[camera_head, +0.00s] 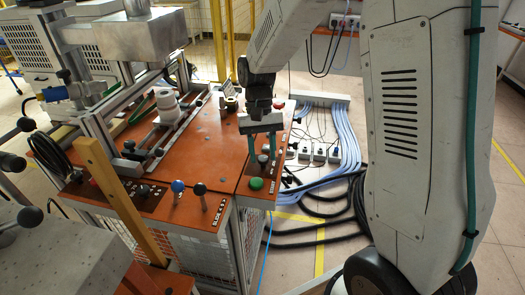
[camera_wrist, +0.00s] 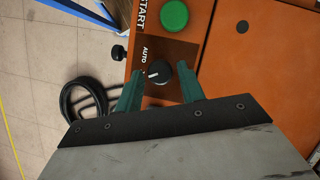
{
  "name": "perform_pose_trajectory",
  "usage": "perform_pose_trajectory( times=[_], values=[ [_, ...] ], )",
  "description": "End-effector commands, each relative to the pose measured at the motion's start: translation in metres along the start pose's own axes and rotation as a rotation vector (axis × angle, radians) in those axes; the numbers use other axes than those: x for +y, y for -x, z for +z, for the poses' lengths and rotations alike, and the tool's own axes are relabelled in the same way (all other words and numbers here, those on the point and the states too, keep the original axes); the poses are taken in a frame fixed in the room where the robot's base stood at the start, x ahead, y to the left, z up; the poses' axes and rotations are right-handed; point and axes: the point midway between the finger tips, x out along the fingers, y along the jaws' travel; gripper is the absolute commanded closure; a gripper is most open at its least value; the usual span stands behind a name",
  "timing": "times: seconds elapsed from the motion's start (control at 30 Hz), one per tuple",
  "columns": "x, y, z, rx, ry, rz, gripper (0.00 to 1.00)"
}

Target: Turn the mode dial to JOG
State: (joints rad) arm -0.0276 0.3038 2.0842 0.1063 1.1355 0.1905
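The mode dial (camera_wrist: 159,72) is a round black knob on a dark panel in the wrist view. Its white mark points to the left in that picture, near the word AUTO. No JOG label can be read; part of the panel is hidden behind my gripper. My gripper (camera_wrist: 161,80) has teal fingers, which stand apart, one on each side of the dial. I cannot tell whether they touch it. In the head view my gripper (camera_head: 262,152) points down over the right end of the orange bench, just behind the green button.
The green START button (camera_wrist: 174,15) sits close beside the dial; it also shows in the head view (camera_head: 256,183). A black knob (camera_wrist: 119,52) sticks out at the panel's edge. Levers with blue (camera_head: 178,186) and black (camera_head: 200,189) balls stand left. Cables lie on the floor at right.

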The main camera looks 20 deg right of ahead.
Motion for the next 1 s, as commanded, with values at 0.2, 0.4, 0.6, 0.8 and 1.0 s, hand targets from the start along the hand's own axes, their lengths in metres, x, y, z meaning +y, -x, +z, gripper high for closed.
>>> perform_pose_trajectory(
  times=[0.2, 0.4, 0.6, 0.8, 1.0],
  values=[
    [0.0, 0.0, 0.0, -0.001, -0.001, 0.0, 0.5],
    [0.0, 0.007, 0.0, 0.001, -0.001, -0.001, 0.5],
    [0.0, 0.039, -0.001, 0.003, -0.001, -0.001, 0.5],
    [0.0, 0.069, 0.0, 0.001, 0.0, 0.0, 0.5],
    [0.0, 0.078, 0.0, -0.001, -0.001, 0.0, 0.5]
  ],
)
